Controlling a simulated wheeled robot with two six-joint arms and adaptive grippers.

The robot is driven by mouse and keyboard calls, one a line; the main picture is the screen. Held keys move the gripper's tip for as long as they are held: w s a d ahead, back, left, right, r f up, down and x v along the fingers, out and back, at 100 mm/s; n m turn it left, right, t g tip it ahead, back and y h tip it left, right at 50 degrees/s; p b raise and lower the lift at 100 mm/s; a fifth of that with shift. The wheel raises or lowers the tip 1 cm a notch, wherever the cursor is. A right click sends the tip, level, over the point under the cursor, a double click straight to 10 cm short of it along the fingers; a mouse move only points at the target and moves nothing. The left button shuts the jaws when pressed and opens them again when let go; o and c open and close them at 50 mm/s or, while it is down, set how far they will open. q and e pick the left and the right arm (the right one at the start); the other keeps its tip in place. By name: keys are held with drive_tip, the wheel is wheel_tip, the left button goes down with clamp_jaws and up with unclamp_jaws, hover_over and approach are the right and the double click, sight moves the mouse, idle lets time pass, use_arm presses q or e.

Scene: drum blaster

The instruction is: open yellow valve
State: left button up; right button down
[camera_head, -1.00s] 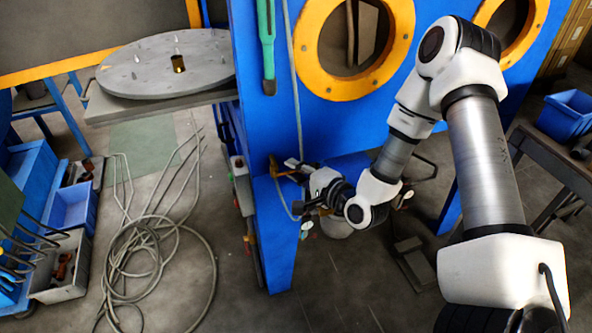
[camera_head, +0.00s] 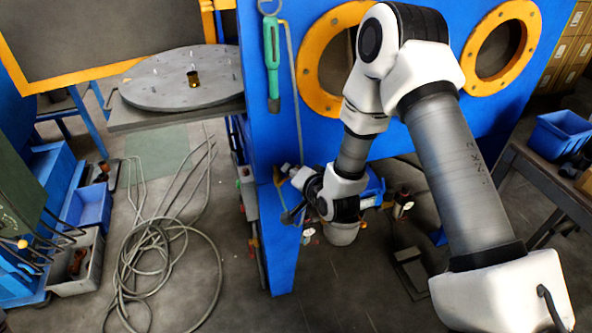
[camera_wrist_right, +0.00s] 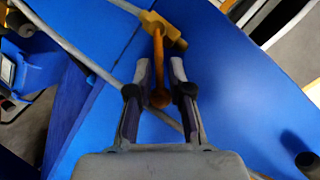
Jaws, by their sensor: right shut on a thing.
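The yellow valve (camera_wrist_right: 162,28) sits on the blue panel, joined to a thin grey pipe. Its orange-yellow lever (camera_wrist_right: 158,68) hangs down from the valve body toward my gripper and ends in a rounded tip. My right gripper (camera_wrist_right: 161,72) has one finger on each side of the lever and is shut on it. In the head view, my right gripper (camera_head: 289,182) is small and reaches the lower left part of the blue cabinet, and my own wrist hides most of the valve. My left gripper is in neither current view.
The blue blaster cabinet (camera_head: 272,235) has yellow-ringed round openings (camera_head: 322,62). A green-handled tool (camera_head: 271,60) hangs on its front. A grey turntable (camera_head: 180,78) stands left. A coiled hose (camera_head: 160,265) lies on the floor. A white bucket (camera_head: 341,234) is below my wrist.

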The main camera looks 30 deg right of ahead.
drive_tip(key=n+h, duration=0.1)
drive_tip(key=a+r+n+p, duration=0.1)
drive_tip(key=n+h+p, duration=0.1)
drive_tip(key=shift+w+a+r+g+h, duration=0.2)
drive_tip(key=shift+a+r+g+h, duration=0.1)
drive_tip(key=shift+g, duration=0.1)
drive_tip(key=shift+w+a+r+n+h+p, duration=0.15)
drive_tip(key=shift+a+n+h+p, duration=0.25)
drive_tip(key=shift+n+h, duration=0.25)
drive_tip(key=shift+w+a+f+n+h+p, duration=0.1)
drive_tip(key=shift+a+n+h+p, duration=0.25)
drive_tip(key=shift+n, duration=0.4)
drive_tip(key=c, duration=1)
unclamp_jaws()
drive_tip(key=shift+c, duration=0.2)
drive_tip(key=v, duration=0.7)
drive_tip(key=shift+a+r, duration=0.2)
drive_tip(key=shift+s, duration=0.2)
